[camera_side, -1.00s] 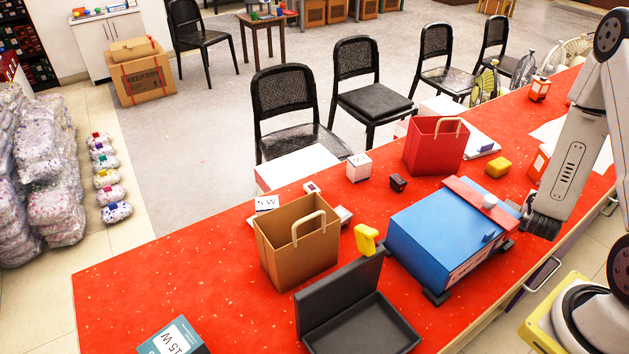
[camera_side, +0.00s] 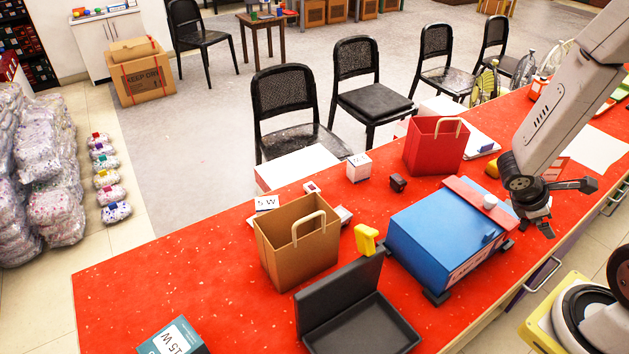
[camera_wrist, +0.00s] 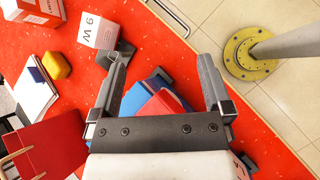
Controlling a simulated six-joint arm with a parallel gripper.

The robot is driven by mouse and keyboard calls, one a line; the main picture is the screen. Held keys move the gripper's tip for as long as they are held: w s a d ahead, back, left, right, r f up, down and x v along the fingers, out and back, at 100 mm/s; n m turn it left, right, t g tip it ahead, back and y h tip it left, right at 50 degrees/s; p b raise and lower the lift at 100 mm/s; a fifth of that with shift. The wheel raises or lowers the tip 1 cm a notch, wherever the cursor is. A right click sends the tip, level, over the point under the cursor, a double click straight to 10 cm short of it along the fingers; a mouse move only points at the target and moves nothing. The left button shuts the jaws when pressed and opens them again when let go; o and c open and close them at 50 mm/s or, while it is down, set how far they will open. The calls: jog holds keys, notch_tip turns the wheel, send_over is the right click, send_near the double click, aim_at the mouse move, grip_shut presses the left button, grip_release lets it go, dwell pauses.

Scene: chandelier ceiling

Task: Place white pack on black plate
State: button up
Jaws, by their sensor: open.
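A white pack (camera_wrist: 98,32) marked with a 9 and a W stands on the red counter at the upper left of the wrist view. In the side view my arm seems to hide most of it. My gripper (camera_side: 560,207) is open and empty above the counter, right of the blue box; its spread fingers (camera_wrist: 163,72) show in the wrist view, with the pack ahead and left of them. The black plate (camera_side: 378,325) appears to be the dark tray with an upright back panel at the front of the counter. It looks empty and is outside the wrist view.
The blue box (camera_side: 435,238) stands between my gripper and the black tray. A brown bag (camera_side: 290,255), a red bag (camera_side: 425,155) and a yellow object (camera_side: 366,239) stand nearby. Another white pack (camera_side: 359,168) sits farther back. The left of the counter has free room.

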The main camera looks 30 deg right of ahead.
jog(key=w+a+m+t+y, duration=0.1)
jog(key=a, duration=0.3)
jog(key=w+a+r+m+t+y, duration=0.1)
jog(key=w+a+m+y, duration=0.1)
jog(key=a, duration=0.1)
jog(key=w+a+m+t+y, duration=0.1)
jog(key=w+a+m, duration=0.1)
jog(key=a, duration=0.2)
jog(key=shift+a+r+y, duration=0.25)
jog(key=shift+a+y, duration=0.1)
jog(key=shift+y, duration=0.05)
jog(key=w+a+r+m+t+y, duration=0.3)
jog(key=w+a, duration=0.2)
jog(key=a, duration=0.3)
jog(key=shift+r+m+t, duration=0.3)
jog(key=shift+r+m, duration=0.05)
jog(key=shift+m, duration=0.05)
